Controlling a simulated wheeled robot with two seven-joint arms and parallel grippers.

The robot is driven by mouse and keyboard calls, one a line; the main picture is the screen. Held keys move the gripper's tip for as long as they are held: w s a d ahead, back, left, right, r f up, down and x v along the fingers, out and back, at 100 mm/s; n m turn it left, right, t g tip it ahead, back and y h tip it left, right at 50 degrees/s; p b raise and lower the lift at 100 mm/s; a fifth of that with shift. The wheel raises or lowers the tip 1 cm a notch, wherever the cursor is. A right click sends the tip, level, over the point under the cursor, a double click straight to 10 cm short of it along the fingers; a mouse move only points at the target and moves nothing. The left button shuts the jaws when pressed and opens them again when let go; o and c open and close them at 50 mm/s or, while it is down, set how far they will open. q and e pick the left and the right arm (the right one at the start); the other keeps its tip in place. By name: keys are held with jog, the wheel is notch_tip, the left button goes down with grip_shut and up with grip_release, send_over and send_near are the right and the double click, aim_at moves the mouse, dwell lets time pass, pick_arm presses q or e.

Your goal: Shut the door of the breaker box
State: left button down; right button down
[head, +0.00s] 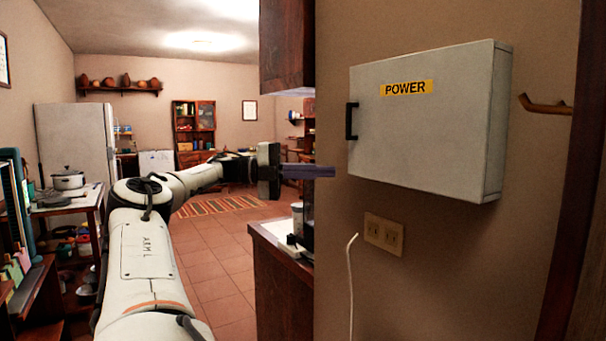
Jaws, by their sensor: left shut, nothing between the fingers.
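The breaker box (430,135) is a pale grey box on the wall at the right, with a yellow POWER label (406,88) on its front door. The door looks flush with the box body, closed as far as I can see. A black handle (351,121) stands at the door's left edge. My left gripper (325,172) is shut and empty, pointing right, left of the box and a little below the handle. It looks apart from the door, though the depth between them is hard to judge. My right gripper is not in view.
A wall outlet (384,234) and a hanging white cord (351,290) are below the box. A wooden hook (545,105) is right of it. A counter (283,250) and an upper cabinet (287,45) stand left of the wall. Tiled floor (215,265) lies open behind.

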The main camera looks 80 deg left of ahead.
pick_arm(q)
jog(key=v, duration=0.9)
